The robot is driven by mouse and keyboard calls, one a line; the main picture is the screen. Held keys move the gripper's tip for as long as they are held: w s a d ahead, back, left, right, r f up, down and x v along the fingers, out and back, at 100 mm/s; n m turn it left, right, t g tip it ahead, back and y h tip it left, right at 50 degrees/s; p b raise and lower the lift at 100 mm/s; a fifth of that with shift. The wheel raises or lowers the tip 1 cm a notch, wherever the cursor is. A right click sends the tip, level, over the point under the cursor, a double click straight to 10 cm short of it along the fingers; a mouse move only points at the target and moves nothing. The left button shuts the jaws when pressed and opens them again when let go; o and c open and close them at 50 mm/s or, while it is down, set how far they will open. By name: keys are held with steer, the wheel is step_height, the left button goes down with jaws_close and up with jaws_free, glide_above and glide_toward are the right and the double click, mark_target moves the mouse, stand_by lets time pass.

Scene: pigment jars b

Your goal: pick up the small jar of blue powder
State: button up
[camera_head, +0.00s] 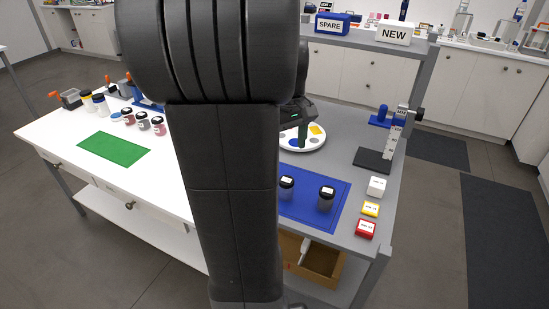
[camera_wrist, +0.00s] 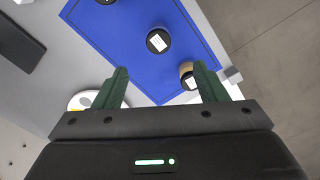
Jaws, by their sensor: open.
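My gripper (camera_wrist: 160,68) is open, with two green fingers apart and nothing between their tips in the wrist view. In the head view my arm hides most of it; a green finger (camera_head: 302,135) shows above the round white palette (camera_head: 301,146). Two dark-lidded jars (camera_head: 287,187) (camera_head: 326,199) with greyish sides stand upright on the blue mat (camera_head: 306,206). In the wrist view one labelled black lid (camera_wrist: 159,40) lies beyond the fingertips, and a jar with a tan side (camera_wrist: 188,75) is near the right finger. I cannot tell which jar holds blue powder.
Several jars, including a pink one (camera_head: 158,127), stand behind the green mat (camera_head: 113,149) on the white table. White, yellow and red boxes (camera_head: 366,228) line the right edge, near a dark-based stand (camera_head: 374,160). My arm blocks the middle of the head view.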

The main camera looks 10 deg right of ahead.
step_height(320, 180, down, 14)
steer(key=shift+w+d+r+p, duration=0.1)
steer(key=shift+r+p, duration=0.1)
steer(key=shift+p, duration=0.5)
steer(key=c, duration=1.1)
